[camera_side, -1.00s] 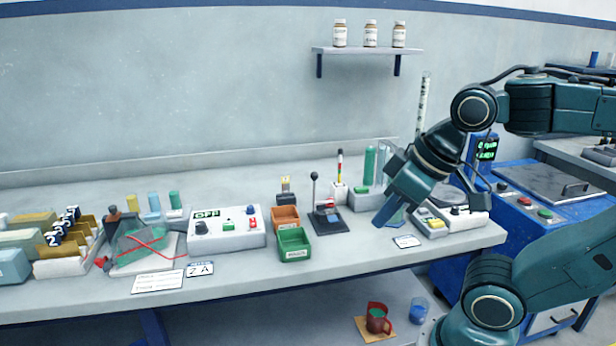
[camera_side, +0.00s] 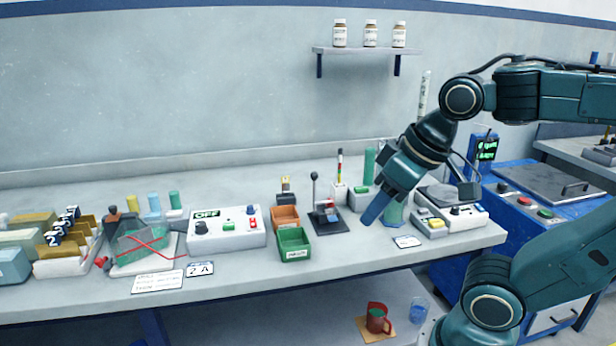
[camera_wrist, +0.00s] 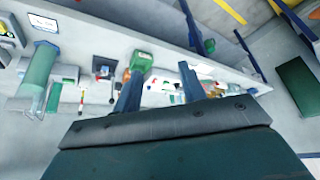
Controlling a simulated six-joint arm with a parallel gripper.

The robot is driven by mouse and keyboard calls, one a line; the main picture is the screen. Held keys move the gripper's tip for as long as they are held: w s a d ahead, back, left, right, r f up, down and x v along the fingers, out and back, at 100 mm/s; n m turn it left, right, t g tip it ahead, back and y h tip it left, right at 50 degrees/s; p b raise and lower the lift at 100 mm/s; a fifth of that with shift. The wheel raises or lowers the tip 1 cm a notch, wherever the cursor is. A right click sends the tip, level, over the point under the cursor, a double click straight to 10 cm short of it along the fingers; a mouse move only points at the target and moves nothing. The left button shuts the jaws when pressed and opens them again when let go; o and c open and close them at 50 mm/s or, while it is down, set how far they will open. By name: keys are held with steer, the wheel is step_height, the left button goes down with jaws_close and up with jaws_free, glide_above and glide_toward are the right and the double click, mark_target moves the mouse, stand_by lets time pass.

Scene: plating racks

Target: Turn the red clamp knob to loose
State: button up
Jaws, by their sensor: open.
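A small red knob-like part (camera_side: 103,262) sits at the front left of a jig (camera_side: 145,246) with a dark and green body crossed by a red cord, on the left half of the bench. It is too small to tell whether this is the clamp knob or how it is turned. My gripper (camera_side: 374,212) is well to the right of the jig, above the bench and right of the green bin. In the wrist view my gripper (camera_wrist: 160,88) shows two spread blue fingers with nothing held between them. I cannot pick out the knob there.
A control box (camera_side: 226,234) reading OFF, an orange bin (camera_side: 286,215), a green bin (camera_side: 294,244) and a lever stand (camera_side: 326,222) stand between my gripper and the jig. Racked brown plates (camera_side: 72,245) stand left of the jig. The wall shelf (camera_side: 366,50) is higher up.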

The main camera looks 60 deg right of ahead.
steer(key=w+d+r+m+g, duration=0.2)
steer(key=w+d+r+m, duration=0.25)
steer(key=w, duration=0.45)
steer(key=m+g, duration=0.3)
steer(key=m, duration=1)
glide_above(330, 199)
step_height(330, 199, down, 10)
steer(key=f, duration=0.1)
steer(key=shift+s+r, duration=0.1)
steer(key=shift+r, duration=0.15)
step_height(330, 199, down, 14)
steer(key=shift+r, duration=0.1)
jaws_close()
